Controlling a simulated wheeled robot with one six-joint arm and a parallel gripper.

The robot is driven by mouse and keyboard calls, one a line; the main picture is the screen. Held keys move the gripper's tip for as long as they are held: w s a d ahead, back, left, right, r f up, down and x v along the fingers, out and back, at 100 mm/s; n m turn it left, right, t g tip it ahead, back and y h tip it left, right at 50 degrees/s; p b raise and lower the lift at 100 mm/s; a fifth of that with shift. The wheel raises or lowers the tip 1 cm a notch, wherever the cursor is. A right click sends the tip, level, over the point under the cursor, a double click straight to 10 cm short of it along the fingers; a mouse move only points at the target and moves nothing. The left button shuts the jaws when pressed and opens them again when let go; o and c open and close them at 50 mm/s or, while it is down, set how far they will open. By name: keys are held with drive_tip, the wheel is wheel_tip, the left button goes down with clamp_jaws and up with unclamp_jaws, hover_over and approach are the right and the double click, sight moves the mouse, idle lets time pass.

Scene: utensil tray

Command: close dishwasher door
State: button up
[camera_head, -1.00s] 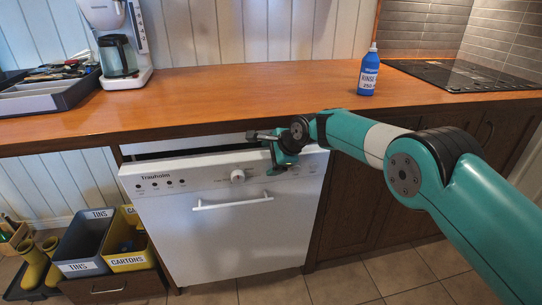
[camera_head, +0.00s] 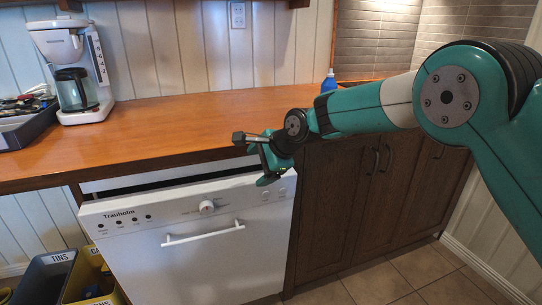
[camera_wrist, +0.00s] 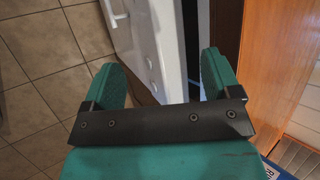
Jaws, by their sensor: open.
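The white dishwasher door (camera_head: 190,255) stands slightly ajar. Its top leans out from under the counter, and a dark gap shows behind its upper edge. It has a control panel with a round knob and a white bar handle (camera_head: 203,234). My gripper (camera_head: 252,158) is open at the top edge of the door, near its right end. In the wrist view, the door's white top edge (camera_wrist: 160,50) lies between my two green fingers (camera_wrist: 160,78), one on the front side and one toward the gap. Whether either finger touches the door cannot be told.
The wooden counter (camera_head: 190,118) runs just above the door. A coffee maker (camera_head: 72,75) and a utensil tray (camera_head: 22,128) stand at its left. A blue bottle (camera_head: 329,82) is partly behind my arm. Bins (camera_head: 45,280) stand on the floor left of the door.

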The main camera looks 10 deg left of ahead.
drive_tip(key=v, duration=0.5)
drive_tip(key=shift+c, duration=0.5)
